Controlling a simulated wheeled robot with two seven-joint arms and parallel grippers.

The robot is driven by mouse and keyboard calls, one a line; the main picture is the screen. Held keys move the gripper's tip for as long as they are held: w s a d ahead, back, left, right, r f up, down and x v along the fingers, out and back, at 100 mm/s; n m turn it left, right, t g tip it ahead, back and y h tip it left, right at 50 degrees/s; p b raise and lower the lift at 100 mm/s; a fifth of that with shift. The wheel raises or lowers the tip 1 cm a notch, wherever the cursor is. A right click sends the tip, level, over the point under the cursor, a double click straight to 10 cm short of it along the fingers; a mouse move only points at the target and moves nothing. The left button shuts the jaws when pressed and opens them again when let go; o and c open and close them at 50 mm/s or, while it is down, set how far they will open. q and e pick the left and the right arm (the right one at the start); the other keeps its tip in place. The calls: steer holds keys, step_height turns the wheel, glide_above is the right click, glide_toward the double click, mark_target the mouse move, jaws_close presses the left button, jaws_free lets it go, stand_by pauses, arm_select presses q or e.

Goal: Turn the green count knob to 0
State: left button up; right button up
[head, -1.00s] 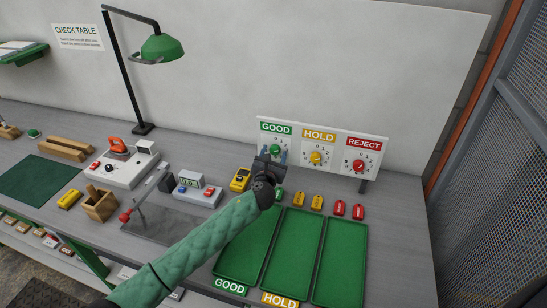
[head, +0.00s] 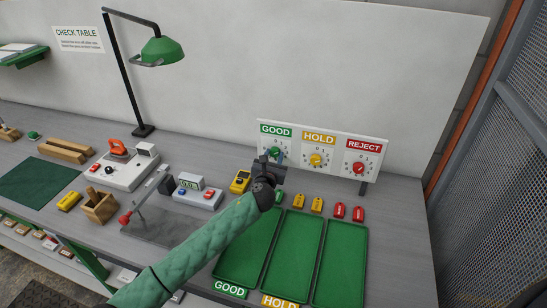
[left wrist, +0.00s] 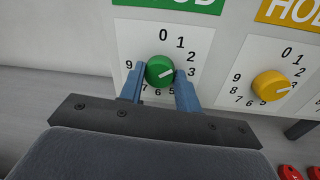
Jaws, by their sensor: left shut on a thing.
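The green count knob (head: 275,151) is on the white panel under the GOOD label, partly covered by my left gripper in the head view. In the left wrist view the green knob (left wrist: 159,71) sits on a white dial numbered 0 to 9, with 0 at the top. Its white mark points right and slightly up, towards about 3. My left gripper (head: 271,160) is at the panel. Its two blue fingers (left wrist: 160,86) are shut on the knob, one on each side. My right gripper is not in view.
The yellow HOLD knob (head: 316,159) and red REJECT knob (head: 359,168) are to the right on the same panel. Green, yellow and red tags stand below, before the green trays (head: 291,256). A yellow device (head: 240,181) stands left of the gripper.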

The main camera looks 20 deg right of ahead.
arm_select(q)
steer(key=n, duration=0.8)
steer(key=shift+r+n+g, duration=0.1)
steer(key=shift+n+g, duration=0.2)
steer(key=shift+g, duration=0.1)
steer(key=shift+a+n+b, duration=0.1)
steer(key=shift+n+b, duration=0.2)
steer(key=shift+n, duration=0.4)
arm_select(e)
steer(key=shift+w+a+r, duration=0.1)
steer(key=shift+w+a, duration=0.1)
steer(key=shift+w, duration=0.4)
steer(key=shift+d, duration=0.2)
arm_select(q)
steer(key=o, duration=0.9)
steer(key=shift+o, duration=0.4)
steer(key=shift+w, duration=0.1)
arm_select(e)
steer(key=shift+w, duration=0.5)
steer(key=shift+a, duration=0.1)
